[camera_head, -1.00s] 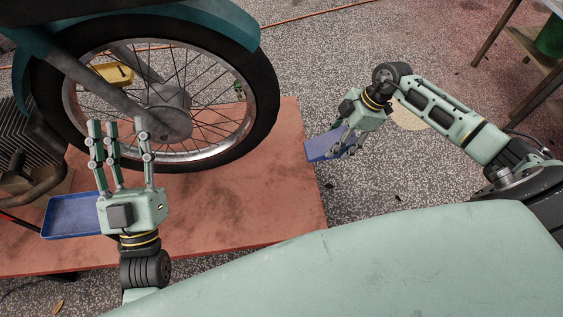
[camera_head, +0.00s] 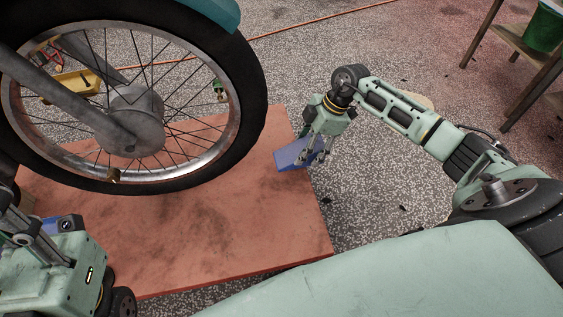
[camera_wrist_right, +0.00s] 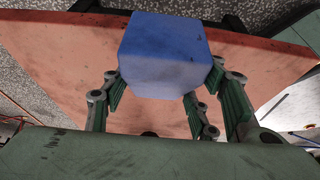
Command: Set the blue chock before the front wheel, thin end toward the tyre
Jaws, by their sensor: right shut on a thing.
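The front wheel stands on a reddish board (camera_head: 250,240), its black tyre (camera_head: 252,95) at the left of the head view. My right gripper (camera_head: 312,150) is shut on the blue chock (camera_head: 290,156), at the board's right edge, apart from the tyre. I cannot tell whether the chock touches the board or which end is thin. In the right wrist view the chock (camera_wrist_right: 165,50) sits between the green fingers (camera_wrist_right: 170,98). My left gripper (camera_head: 30,232) is at the lower left corner, its fingers partly cut off and unclear.
A yellow tray (camera_head: 75,84) shows behind the spokes. An orange cable (camera_head: 320,20) crosses the speckled floor at the back. A wooden stand (camera_head: 520,50) with a green bucket (camera_head: 545,25) is at the upper right. The board between tyre and chock is clear.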

